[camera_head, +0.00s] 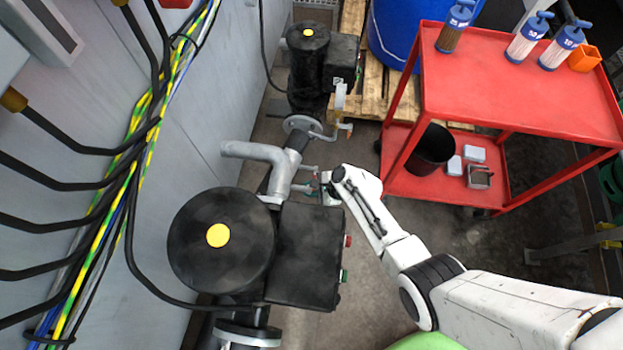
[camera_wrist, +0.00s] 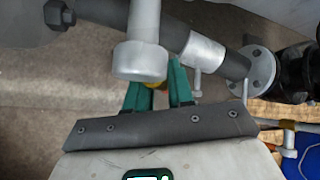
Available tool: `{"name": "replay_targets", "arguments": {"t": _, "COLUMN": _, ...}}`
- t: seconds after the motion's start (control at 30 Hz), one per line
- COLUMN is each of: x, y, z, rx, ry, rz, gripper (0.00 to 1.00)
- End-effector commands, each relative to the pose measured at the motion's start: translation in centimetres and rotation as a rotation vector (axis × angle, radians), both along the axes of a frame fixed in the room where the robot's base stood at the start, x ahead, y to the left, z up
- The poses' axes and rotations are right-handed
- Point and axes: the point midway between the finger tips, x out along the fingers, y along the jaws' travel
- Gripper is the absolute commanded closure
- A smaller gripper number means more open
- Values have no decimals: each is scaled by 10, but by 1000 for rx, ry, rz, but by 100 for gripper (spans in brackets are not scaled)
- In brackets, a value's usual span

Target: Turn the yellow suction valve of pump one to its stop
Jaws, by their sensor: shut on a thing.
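In the wrist view my gripper (camera_wrist: 158,82) has its two green fingers on either side of a small yellow piece, the valve (camera_wrist: 155,85), and is shut on it. Only a sliver of the yellow shows; a grey pipe end (camera_wrist: 140,60) hides the rest, so I cannot tell how far the valve is turned. In the head view my gripper (camera_head: 325,188) is beside the grey pipework (camera_head: 285,165) just beyond the near black pump (camera_head: 222,240). The yellow valve cannot be made out there. A second black pump (camera_head: 312,65) stands farther back.
A grey cabinet with black, yellow-green and blue cables (camera_head: 135,150) runs along the left. A red cart (camera_head: 520,90) with blue-capped cylinders stands at the right. A blue drum (camera_head: 395,35) and wooden pallet (camera_head: 375,85) are behind. Bare floor lies between the pumps and cart.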

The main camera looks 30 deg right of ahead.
Motion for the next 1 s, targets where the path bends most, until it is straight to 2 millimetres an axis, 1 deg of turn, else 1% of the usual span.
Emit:
{"name": "replay_targets", "arguments": {"t": 0.2, "x": -11, "y": 7, "z": -6, "rx": 107, "ry": 152, "rz": 1, "gripper": 100}}
{"name": "replay_targets", "arguments": {"t": 0.5, "x": -21, "y": 14, "z": -8, "rx": 210, "ry": 294, "rz": 2, "gripper": 100}}
{"name": "replay_targets", "arguments": {"t": 0.7, "x": -25, "y": 16, "z": -8, "rx": 243, "ry": 340, "rz": 2, "gripper": 100}}
{"name": "replay_targets", "arguments": {"t": 1.0, "x": -26, "y": 17, "z": -9, "rx": 255, "ry": 357, "rz": 2, "gripper": 100}}
